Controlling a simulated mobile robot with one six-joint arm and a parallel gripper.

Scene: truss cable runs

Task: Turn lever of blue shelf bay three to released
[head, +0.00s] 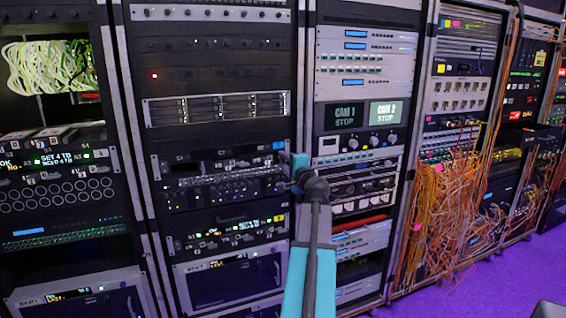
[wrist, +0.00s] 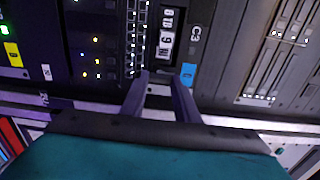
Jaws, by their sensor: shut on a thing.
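My gripper (wrist: 157,76) reaches up to a dark rack panel in the wrist view, with its two grey fingers a little apart. They are shut on a small dark part at the panel's lower edge, seemingly the lever, mostly hidden by the fingertips. A blue tag (wrist: 188,73) sits just right of the fingers, below a C3 label (wrist: 195,34). A block of white characters (wrist: 167,32) is above the fingertips. In the head view my gripper (head: 299,168) is at the right edge of the middle rack, and my arm hides the lever. I cannot tell the lever's angle.
A shelf with a blue label (head: 279,146) is left of my gripper in the head view. A rack with CAM 1 and CAM 2 screens (head: 363,114) stands to the right. Orange cables (head: 450,205) hang farther right. Purple floor (head: 480,275) is open at lower right.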

